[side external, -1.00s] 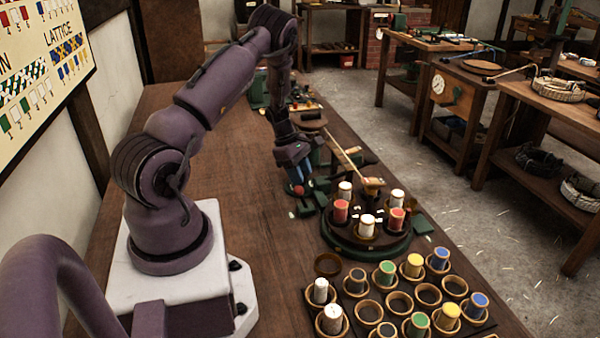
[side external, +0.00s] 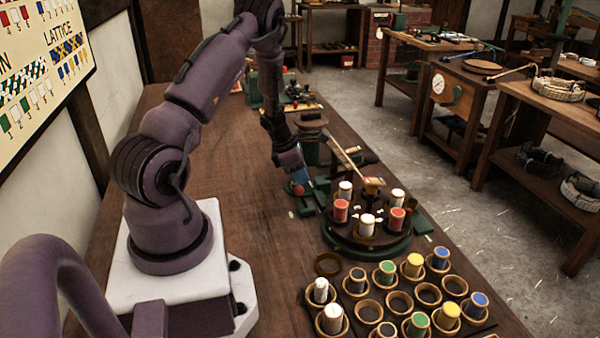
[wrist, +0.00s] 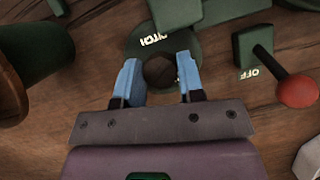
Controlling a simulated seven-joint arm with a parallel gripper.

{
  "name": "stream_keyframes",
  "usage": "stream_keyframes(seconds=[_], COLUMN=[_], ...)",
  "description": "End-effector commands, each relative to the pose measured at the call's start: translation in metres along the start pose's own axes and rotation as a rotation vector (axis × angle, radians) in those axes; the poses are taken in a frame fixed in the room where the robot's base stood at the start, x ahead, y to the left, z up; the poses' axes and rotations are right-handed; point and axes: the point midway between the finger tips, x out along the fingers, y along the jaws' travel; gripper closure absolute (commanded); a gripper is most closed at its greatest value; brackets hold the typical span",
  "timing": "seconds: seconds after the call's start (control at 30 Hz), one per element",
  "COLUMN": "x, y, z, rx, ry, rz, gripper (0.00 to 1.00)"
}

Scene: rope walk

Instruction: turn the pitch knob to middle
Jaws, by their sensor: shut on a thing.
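The pitch knob (wrist: 160,72) is a dark round knob on a green base in the wrist view, with white lettering reading PITCH beside it. My gripper (wrist: 160,78) has its blue fingers on both sides of the knob and is shut on it. In the side external view my gripper (side external: 299,177) is low over the bench beside the green machine, and the knob is hidden there. I cannot read the knob's setting, as no pointer shows clearly.
A lever with a red ball (wrist: 297,91) stands right of my gripper, by a green block (wrist: 254,47) and an OFF label. A round carrier (side external: 365,246) with several bobbins stands nearby, and bobbin cups (side external: 398,303) are in front. Bare bench lies to the left.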

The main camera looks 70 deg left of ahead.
Motion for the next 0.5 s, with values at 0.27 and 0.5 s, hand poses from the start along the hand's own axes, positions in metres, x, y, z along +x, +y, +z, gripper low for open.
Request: stream_keyframes(seconds=[0.27,0.5], x=[-0.0015,-0.0014], y=[-0.0003,-0.0004], z=[-0.0004,-0.0005], rx=[-0.125,-0.165], ry=[-0.001,-0.001], rz=[0.051,0.068], gripper=[0.88,0.88])
